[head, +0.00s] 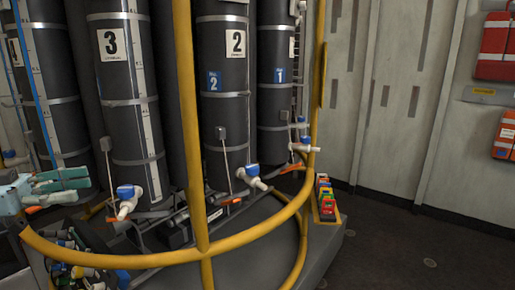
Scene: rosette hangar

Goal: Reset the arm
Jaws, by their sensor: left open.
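My left gripper (82,182) shows at the left edge, with green fingers and a pale blue-grey body. It is open, and I see nothing between its fingers. It is to the left of the blue-and-white valve (126,194) at the foot of the black cylinder marked 3 (118,80). I cannot tell whether it is in front of the railing or above it. My right gripper is not in view.
A yellow railing (187,110) curves in front of the black cylinders, including the one marked 2 (222,110). Small coloured items (326,195) stand on a yellow ledge at the right. Loose parts (75,268) lie at lower left. The dark floor (430,235) at right is mostly clear.

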